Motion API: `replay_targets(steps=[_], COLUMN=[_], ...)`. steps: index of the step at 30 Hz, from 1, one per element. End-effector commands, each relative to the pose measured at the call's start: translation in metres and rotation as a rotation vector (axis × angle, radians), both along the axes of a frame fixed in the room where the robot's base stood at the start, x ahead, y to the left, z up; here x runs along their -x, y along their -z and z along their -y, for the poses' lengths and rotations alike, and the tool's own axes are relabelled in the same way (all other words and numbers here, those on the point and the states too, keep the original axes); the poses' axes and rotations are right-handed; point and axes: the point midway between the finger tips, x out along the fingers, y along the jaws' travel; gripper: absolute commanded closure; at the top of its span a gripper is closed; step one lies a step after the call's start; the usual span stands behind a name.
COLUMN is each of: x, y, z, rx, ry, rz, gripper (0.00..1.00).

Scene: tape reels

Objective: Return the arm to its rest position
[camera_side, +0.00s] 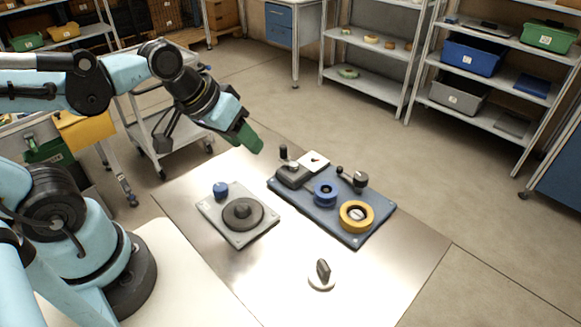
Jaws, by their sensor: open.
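My gripper (247,139) has green fingers and hangs in the air above the back left part of the metal table (375,290). It points down and to the right, behind the grey plate and left of the blue board. The jaws are open, and I see nothing held in them. My light blue arm reaches in from the left edge of the picture.
A blue board (341,225) carries a blue reel (325,188) and a yellow reel (357,205). Left of it, a grey plate (243,240) holds a dark disc (238,213) and a blue knob (220,189). A small stand (321,283) is at front. Shelves (490,80) stand behind.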

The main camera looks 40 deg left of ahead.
Motion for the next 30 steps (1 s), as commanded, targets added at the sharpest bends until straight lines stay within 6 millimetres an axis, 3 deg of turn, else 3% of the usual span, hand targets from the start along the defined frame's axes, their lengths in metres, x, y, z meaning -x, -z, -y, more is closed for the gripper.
replay_targets(steps=[8,30], x=[0.007,0.007], y=[-0.007,-0.007], z=[-0.017,-0.017], rx=[-0.173,-0.174], ry=[0.105,0.105], rz=[0.095,0.096], gripper=[0.58,0.58])
